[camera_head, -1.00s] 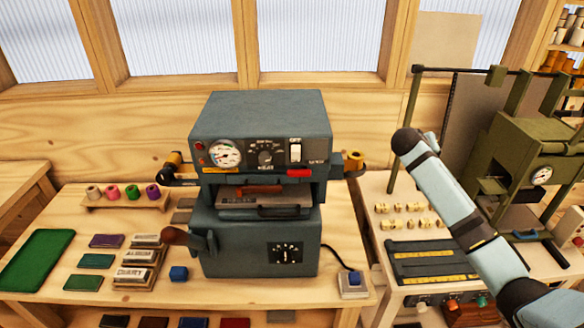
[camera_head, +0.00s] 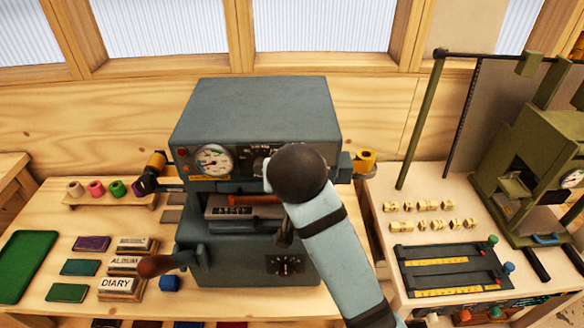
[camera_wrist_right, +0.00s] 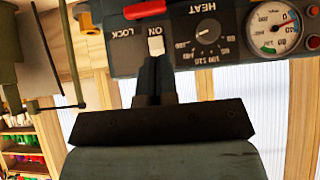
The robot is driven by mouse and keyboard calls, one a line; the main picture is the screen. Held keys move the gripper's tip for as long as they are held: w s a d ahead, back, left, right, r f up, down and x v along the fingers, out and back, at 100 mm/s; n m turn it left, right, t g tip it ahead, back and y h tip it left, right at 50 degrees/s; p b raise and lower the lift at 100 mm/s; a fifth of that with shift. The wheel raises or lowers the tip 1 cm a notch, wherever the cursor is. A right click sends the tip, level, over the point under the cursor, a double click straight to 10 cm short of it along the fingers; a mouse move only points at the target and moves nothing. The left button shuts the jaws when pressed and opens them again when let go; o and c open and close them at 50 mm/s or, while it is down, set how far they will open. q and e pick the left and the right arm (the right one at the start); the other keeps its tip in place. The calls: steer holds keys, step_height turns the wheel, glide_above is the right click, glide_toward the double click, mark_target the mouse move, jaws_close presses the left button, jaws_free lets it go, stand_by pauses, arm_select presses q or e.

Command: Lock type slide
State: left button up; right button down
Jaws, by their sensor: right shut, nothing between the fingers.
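The grey-blue foil press (camera_head: 255,110) stands on the bench in the head view. Its type slide (camera_head: 235,212) sits in the opening below the panel, with a reddish-brown handled piece (camera_head: 252,199) above it. My right arm covers the right part of the panel and slide there. In the right wrist view, the panel appears upside down. My right gripper (camera_wrist_right: 157,62) is shut and empty, its tips at the white power switch (camera_wrist_right: 156,45); contact is unclear. The red lock tab (camera_wrist_right: 145,9) is near the LOCK label, beyond the tips. My left gripper is out of view.
A heat dial (camera_wrist_right: 207,32) and gauge (camera_wrist_right: 270,26) sit beside the switch. A brown-knobbed lever (camera_head: 157,266) sticks out left of the press. Foil rolls (camera_head: 95,188) stand on a rack at left. An olive machine (camera_head: 535,170) stands at right.

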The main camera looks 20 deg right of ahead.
arm_select(q)
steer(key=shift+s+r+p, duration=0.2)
steer(key=shift+p, duration=0.6)
arm_select(e)
steer(key=x, duration=1)
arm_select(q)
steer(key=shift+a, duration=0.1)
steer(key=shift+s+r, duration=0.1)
arm_select(e)
steer(key=shift+w+f, duration=0.1)
